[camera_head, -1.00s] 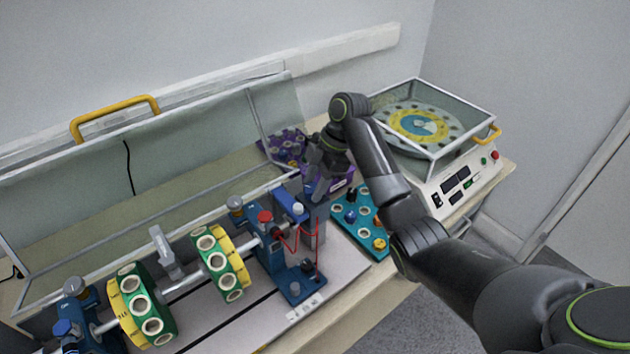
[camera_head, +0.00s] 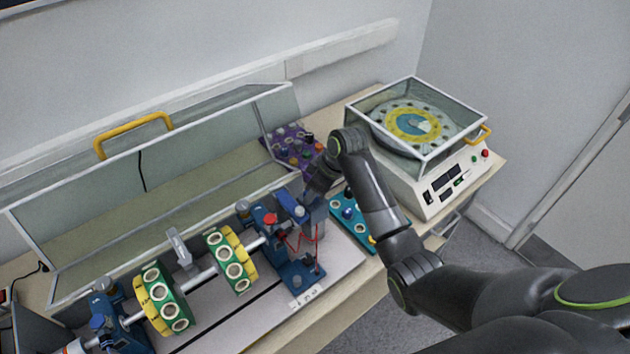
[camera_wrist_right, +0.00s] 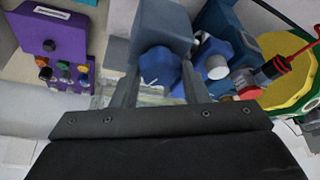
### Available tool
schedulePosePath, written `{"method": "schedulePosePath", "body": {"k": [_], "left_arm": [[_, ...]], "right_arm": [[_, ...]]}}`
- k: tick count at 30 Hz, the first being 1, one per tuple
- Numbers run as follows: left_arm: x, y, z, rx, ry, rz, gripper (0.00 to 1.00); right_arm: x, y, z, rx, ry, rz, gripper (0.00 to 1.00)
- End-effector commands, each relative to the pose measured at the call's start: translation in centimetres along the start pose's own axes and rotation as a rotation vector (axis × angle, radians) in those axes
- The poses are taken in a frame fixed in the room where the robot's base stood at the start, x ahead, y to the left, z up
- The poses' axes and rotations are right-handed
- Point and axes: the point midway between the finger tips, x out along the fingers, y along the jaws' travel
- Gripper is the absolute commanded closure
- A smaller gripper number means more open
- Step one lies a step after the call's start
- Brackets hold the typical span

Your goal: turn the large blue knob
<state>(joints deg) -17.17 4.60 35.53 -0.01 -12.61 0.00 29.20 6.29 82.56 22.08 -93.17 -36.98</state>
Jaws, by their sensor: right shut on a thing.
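The large blue knob (camera_wrist_right: 161,68) shows in the right wrist view, with a white mark on its face, on the side of a grey housing (camera_wrist_right: 160,22). My right gripper (camera_wrist_right: 155,88) has one finger on each side of the knob and is shut on it. In the head view my right gripper (camera_head: 316,192) reaches down to the grey housing at the right end of the shaft rig. The knob is hidden there behind the gripper. My left gripper is not in view.
The blue bearing stand (camera_head: 294,272) with red wires stands close to the gripper. A purple panel (camera_head: 280,140) lies behind, and a teal tray (camera_head: 352,238) lies to the right. A glass-covered turntable machine (camera_head: 430,190) stands at the back right.

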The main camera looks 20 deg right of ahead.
Motion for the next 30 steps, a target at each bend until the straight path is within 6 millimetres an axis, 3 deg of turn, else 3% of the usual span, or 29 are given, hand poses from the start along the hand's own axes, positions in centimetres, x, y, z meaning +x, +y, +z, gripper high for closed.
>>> {"method": "schedulePosePath", "body": {"k": [12, 28, 29, 30], "left_arm": [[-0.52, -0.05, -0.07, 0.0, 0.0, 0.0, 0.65], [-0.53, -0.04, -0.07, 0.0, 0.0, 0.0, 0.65], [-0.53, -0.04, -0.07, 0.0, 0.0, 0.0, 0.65], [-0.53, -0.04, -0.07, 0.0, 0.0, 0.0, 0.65]], "right_arm": [[-0.01, -0.12, -0.12, 0.168, 0.003, 0.071, 0.82], [-0.01, -0.09, -0.1, 0.19, 0.002, 0.081, 0.82], [-0.01, -0.08, -0.1, 0.189, 0.002, 0.081, 0.58], [-0.01, -0.09, -0.1, 0.189, 0.002, 0.081, 0.53]]}}
